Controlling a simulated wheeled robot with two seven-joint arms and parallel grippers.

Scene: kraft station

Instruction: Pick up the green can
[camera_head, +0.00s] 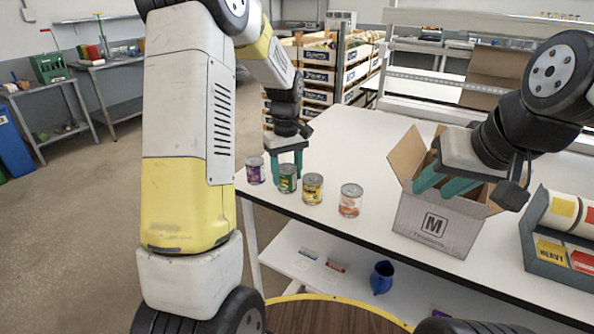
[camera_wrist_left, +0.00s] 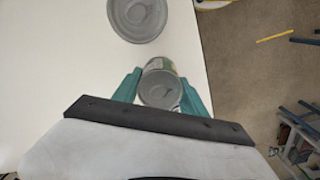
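The green can (camera_head: 287,181) stands upright on the white table, in a row with other cans. My left gripper (camera_head: 286,172) points down over it, with its teal fingers apart on either side of the can's upper part. In the left wrist view the can's grey lid (camera_wrist_left: 160,89) lies between the two fingertips (camera_wrist_left: 160,78), close to both. I cannot tell whether either finger touches it. My right gripper (camera_head: 440,188) is open and empty, in front of and above the cardboard box.
A purple can (camera_head: 255,171) stands left of the green can; a yellow can (camera_head: 312,190) and an orange-white can (camera_head: 350,201) stand to its right. The table's edge (camera_wrist_left: 205,62) is near.

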